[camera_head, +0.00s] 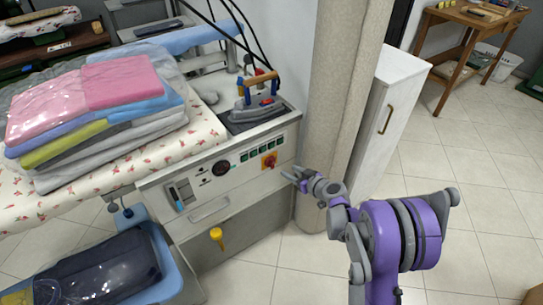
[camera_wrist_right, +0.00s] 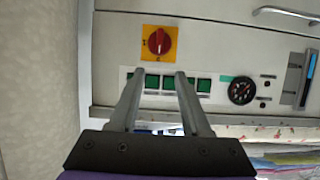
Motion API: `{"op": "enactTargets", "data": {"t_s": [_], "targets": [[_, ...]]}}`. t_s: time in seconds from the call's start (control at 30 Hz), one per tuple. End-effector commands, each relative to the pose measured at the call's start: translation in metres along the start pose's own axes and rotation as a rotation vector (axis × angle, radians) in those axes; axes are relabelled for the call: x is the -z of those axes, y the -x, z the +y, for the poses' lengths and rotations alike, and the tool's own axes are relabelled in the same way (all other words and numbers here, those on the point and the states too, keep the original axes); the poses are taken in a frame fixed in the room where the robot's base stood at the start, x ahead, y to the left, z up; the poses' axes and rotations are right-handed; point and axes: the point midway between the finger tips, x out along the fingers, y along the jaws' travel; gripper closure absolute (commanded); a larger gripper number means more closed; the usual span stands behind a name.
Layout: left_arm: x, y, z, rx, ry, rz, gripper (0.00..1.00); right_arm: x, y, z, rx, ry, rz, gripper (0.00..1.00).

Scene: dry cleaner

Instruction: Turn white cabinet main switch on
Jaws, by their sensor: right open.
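The main switch is a red rotary knob (camera_head: 269,161) on a yellow square plate, on the front panel of the white cabinet (camera_head: 243,172) under the ironing board. In the right wrist view the knob (camera_wrist_right: 159,41) is in full sight, just beyond the fingertips. My right gripper (camera_head: 290,178) is open and empty, in front of the panel and slightly right of the knob in the head view. In the right wrist view its two fingers (camera_wrist_right: 160,74) are parallel and point at the knob, with a row of green switches (camera_wrist_right: 165,82) behind them. My left gripper is not seen.
A round gauge (camera_head: 221,168) sits left on the panel. An iron (camera_head: 258,105) stands on the cabinet top. Folded laundry (camera_head: 120,85) lies on the board. A beige column (camera_head: 340,90) and a tall white cupboard (camera_head: 385,125) stand close right. Floor at right is clear.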

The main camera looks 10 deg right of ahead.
Motion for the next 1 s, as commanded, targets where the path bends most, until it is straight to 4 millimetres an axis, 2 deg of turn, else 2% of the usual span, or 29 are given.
{"op": "enactTargets", "data": {"t_s": [0.23, 0.5, 0.7, 1.0], "targets": [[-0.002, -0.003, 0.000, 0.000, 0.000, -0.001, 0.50, -0.004, -0.019, 0.003, -0.002, 0.004, 0.007, 0.53], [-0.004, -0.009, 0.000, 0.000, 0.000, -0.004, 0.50, -0.004, -0.070, 0.003, -0.002, 0.005, 0.006, 0.53], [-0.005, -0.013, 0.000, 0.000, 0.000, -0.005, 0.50, -0.003, -0.099, 0.003, -0.002, 0.004, 0.006, 0.53], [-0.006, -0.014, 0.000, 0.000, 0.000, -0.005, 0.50, -0.002, -0.111, 0.003, -0.004, 0.003, 0.006, 0.53]]}}
